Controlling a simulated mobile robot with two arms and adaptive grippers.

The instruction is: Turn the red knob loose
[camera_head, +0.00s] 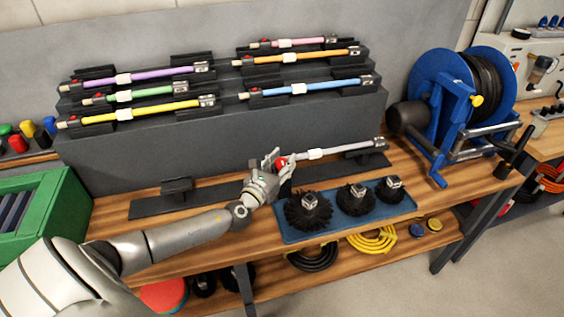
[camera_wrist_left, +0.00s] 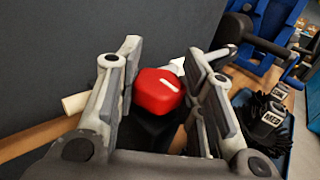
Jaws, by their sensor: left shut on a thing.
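The red knob (camera_head: 281,162) sits near the left end of a grey-white rod (camera_head: 335,150) lying across a low dark holder on the wooden bench. In the left wrist view the red knob (camera_wrist_left: 157,91) is faceted and carries a white mark line. My left gripper (camera_head: 272,161) is shut on the red knob, with one finger on each side of it in the wrist view (camera_wrist_left: 164,62). The fingers partly hide the knob in the head view. The rod's pale end (camera_wrist_left: 76,102) sticks out past the left finger. My right gripper is not in view.
A blue tray (camera_head: 290,234) with three black round brushes lies just right of my left wrist. A dark stepped rack (camera_head: 225,145) behind holds several coloured rods. A blue hose reel (camera_head: 440,95) stands at right and a green crate (camera_head: 75,215) at left.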

